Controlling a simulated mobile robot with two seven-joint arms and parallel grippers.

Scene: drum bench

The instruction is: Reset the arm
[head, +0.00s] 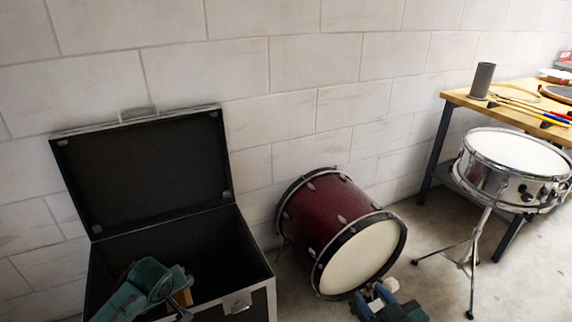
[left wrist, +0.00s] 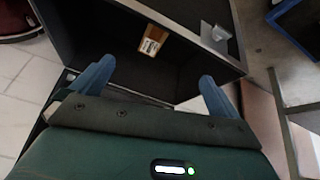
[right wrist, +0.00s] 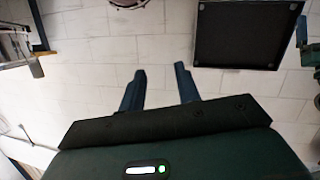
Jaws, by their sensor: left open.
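My left arm comes in low at the left of the head view, over the open black case (head: 258,270). My left gripper (left wrist: 152,72) is open in the left wrist view, with its blue fingers wide apart and nothing between them. A small brown block with a white label (left wrist: 152,40) is inside the case; it shows partly hidden behind my left arm in the head view (head: 184,298). My right gripper (head: 377,292) is at the bottom of the head view, in front of the drum. In the right wrist view its fingers (right wrist: 160,72) stand apart and empty.
A dark red drum (head: 335,222) lies tilted on the floor right of the case. A silver snare drum (head: 512,152) stands on a tripod stand. Behind it, a wooden table (head: 470,98) holds a dark cylinder (head: 482,80) and several sticks. A white block wall (head: 290,60) closes the back.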

